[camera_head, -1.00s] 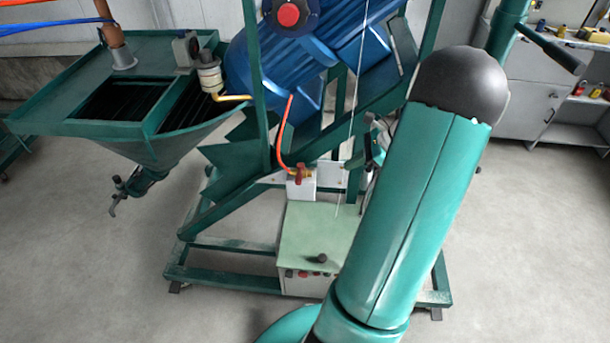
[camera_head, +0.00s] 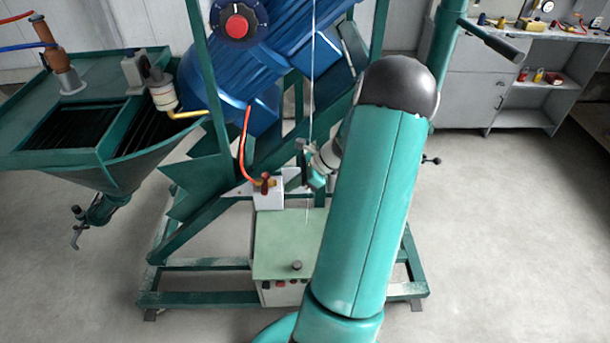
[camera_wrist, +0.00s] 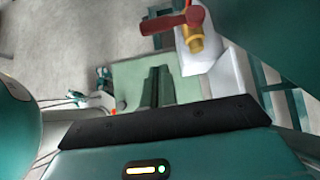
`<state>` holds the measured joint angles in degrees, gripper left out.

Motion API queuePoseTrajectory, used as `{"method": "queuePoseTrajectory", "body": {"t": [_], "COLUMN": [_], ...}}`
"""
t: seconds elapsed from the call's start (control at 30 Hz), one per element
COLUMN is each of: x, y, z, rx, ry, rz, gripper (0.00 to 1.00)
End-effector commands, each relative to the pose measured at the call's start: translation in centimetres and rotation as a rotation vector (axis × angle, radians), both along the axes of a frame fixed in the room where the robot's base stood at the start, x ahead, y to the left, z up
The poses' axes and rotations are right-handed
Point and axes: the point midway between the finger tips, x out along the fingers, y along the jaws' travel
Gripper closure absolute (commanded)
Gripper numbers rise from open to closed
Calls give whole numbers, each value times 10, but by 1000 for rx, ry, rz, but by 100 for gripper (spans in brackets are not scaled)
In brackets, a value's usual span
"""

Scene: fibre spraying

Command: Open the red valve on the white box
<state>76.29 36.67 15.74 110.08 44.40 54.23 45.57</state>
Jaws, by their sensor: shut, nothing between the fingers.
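The red valve (camera_head: 265,183) sits on a brass fitting on top of the small white box (camera_head: 268,196), with an orange hose running up from it. In the wrist view the red valve handle (camera_wrist: 172,22) lies crosswise over its brass fitting (camera_wrist: 196,40), near the top of the picture. The white box (camera_wrist: 222,75) is below and right of it. My gripper (camera_wrist: 157,72) is shut and empty, with its fingers below the valve in that picture and apart from it. In the head view my arm hides part of my wrist, just right of the box.
A pale green cabinet (camera_head: 288,245) with knobs stands under the box inside a green frame (camera_head: 190,300). A blue motor (camera_head: 225,85) and hopper (camera_head: 100,150) are at left. A grey workbench (camera_head: 480,90) is at back right. The floor at right is clear.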

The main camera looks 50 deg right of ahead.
Motion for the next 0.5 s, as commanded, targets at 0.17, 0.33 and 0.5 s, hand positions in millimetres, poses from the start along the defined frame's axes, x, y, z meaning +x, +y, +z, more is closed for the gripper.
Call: {"method": "queuePoseTrajectory", "body": {"t": [0.17, 0.33, 0.5], "x": [22, 32, 34], "y": [18, 26, 27], "z": [-3, -3, -3], "rx": [-1, -2, -1], "ry": [0, 0, 0], "rz": [2, 1, 1], "gripper": [100, 100, 100]}}
